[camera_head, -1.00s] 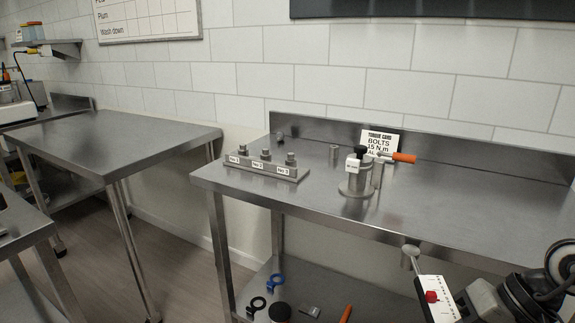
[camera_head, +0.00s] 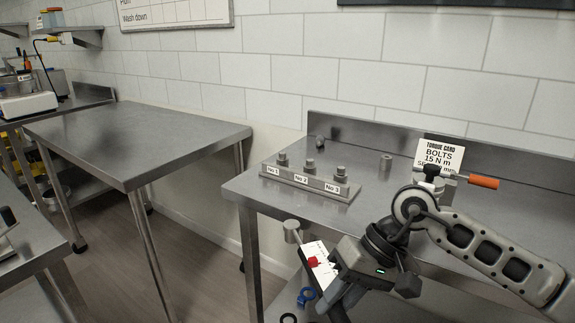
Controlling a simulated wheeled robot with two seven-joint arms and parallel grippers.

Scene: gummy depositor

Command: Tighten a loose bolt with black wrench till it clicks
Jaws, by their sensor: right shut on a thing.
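A metal bolt block (camera_head: 325,186) with three upright bolts stands on the right steel table, labelled No 1 (camera_head: 282,159), No 2 (camera_head: 309,167) and No 3 (camera_head: 340,174). I cannot tell by sight which bolt is loose. My right gripper (camera_head: 338,272) is shut on a tool with a white scale plate (camera_head: 318,262), a red marker and a grey cylindrical head (camera_head: 292,230). It holds the tool in front of the table's front edge, apart from the bolts. The tool's handle is mostly hidden by the gripper. I cannot make out a clearly black wrench. My left gripper is out of view.
A torque card (camera_head: 438,155) reading 15 N m stands behind a fixture with an orange handle (camera_head: 483,182), partly hidden by my right arm. The left table (camera_head: 135,140) is bare.

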